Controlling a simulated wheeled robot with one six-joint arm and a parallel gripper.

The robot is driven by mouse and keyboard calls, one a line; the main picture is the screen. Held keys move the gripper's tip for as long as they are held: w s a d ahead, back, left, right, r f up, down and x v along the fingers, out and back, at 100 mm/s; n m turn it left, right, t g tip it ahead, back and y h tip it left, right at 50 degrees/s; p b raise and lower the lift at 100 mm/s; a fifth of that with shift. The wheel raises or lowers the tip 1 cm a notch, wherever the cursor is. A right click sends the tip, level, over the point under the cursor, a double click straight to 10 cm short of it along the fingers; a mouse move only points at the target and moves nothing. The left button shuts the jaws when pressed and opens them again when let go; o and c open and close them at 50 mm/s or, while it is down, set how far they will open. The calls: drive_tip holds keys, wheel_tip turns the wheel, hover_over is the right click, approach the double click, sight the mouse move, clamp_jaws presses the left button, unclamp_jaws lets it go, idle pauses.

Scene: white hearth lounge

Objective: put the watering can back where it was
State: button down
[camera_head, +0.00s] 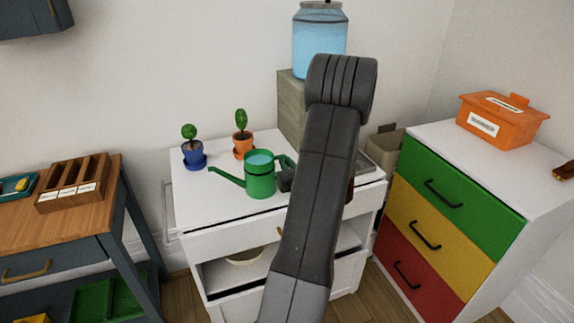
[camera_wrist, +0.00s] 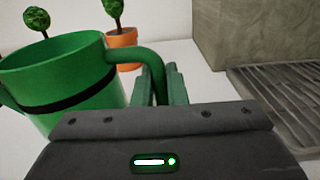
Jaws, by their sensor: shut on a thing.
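A green watering can (camera_head: 259,176) is upright over the white cabinet top (camera_head: 212,217), its spout pointing left toward the blue pot. I cannot tell whether its base touches the top. My gripper (camera_head: 287,179) is shut on the can's handle at its right side. In the wrist view the can (camera_wrist: 62,78) fills the left, and my gripper's fingers (camera_wrist: 162,85) close around its curved handle. Water seems to show inside the can in the head view. My arm hides part of the cabinet's right side.
A small plant in a blue pot (camera_head: 194,152) and one in an orange pot (camera_head: 242,146) stand behind the can. A blue water jar (camera_head: 319,45) stands on a grey block (camera_head: 291,102). A dark drip grate (camera_wrist: 285,105) lies right. A colored drawer unit (camera_head: 437,190) stands right.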

drive_tip(key=c, duration=1.5)
unclamp_jaws()
drive_tip(key=shift+o, duration=0.2)
drive_tip(key=shift+r+p, duration=0.2)
drive_tip(key=shift+p, duration=0.1)
drive_tip(key=b+v, duration=0.1)
drive_tip(key=v, duration=1.1)
drive_tip(key=x, duration=1.2)
drive_tip(key=shift+f+p, duration=0.15)
drive_tip(key=shift+p, duration=0.25)
drive_tip(key=shift+r, duration=0.4)
